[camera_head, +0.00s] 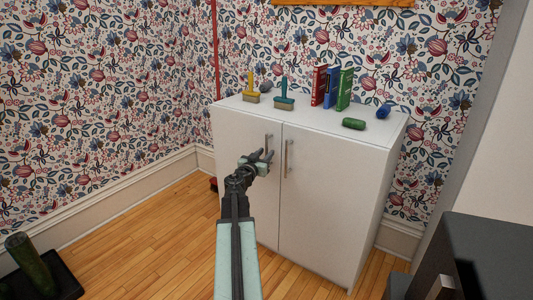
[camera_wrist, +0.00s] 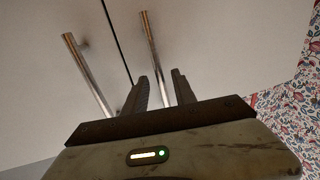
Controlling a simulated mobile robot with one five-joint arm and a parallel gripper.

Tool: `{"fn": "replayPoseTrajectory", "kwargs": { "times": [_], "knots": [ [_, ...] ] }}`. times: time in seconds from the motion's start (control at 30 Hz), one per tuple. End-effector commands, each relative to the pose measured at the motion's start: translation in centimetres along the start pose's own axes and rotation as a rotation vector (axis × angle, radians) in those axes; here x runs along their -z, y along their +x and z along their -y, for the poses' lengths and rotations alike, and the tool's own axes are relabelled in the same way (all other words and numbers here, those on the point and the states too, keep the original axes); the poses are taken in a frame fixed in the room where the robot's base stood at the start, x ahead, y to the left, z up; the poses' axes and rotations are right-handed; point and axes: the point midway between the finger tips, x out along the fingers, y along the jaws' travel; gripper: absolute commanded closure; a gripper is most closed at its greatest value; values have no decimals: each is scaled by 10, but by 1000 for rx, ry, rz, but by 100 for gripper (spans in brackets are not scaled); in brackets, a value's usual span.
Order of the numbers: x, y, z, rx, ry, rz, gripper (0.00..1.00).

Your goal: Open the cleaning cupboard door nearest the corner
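A white two-door cupboard (camera_head: 330,205) stands against the back wall, both doors shut. Its left door (camera_head: 232,135) is the one nearest the room corner and has an upright metal bar handle (camera_head: 268,143). The right door (camera_head: 322,190) has a similar handle (camera_head: 287,157). My gripper (camera_head: 265,157) is open just in front of the left door, at the lower part of its handle. In the wrist view my gripper (camera_wrist: 160,85) has its fingers apart, and one bar handle (camera_wrist: 153,50) lines up with the gap between them. I cannot tell whether the fingers touch it.
On the cupboard top are a yellow brush (camera_head: 251,90), a teal brush (camera_head: 283,95), several books (camera_head: 331,88), a green roll (camera_head: 353,124) and a blue item (camera_head: 384,111). A dark cabinet (camera_head: 475,255) stands at right front. Wooden floor (camera_head: 150,240) left of the cupboard is mostly clear.

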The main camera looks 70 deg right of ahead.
Motion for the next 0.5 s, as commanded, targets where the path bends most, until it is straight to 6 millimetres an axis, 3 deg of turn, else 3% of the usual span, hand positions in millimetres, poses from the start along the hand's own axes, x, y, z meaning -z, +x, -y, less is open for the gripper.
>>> {"fn": "replayPoseTrajectory", "kwargs": {
  "times": [0.1, 0.37, 0.47, 0.5],
  "knots": [
    [0, 18, 1, 0, 0, 0, 68],
    [0, 20, 1, 2, 0, 0, 68],
    [0, 20, 1, 2, 0, 0, 95],
    [0, 20, 1, 1, 0, 0, 100]
  ]
}}
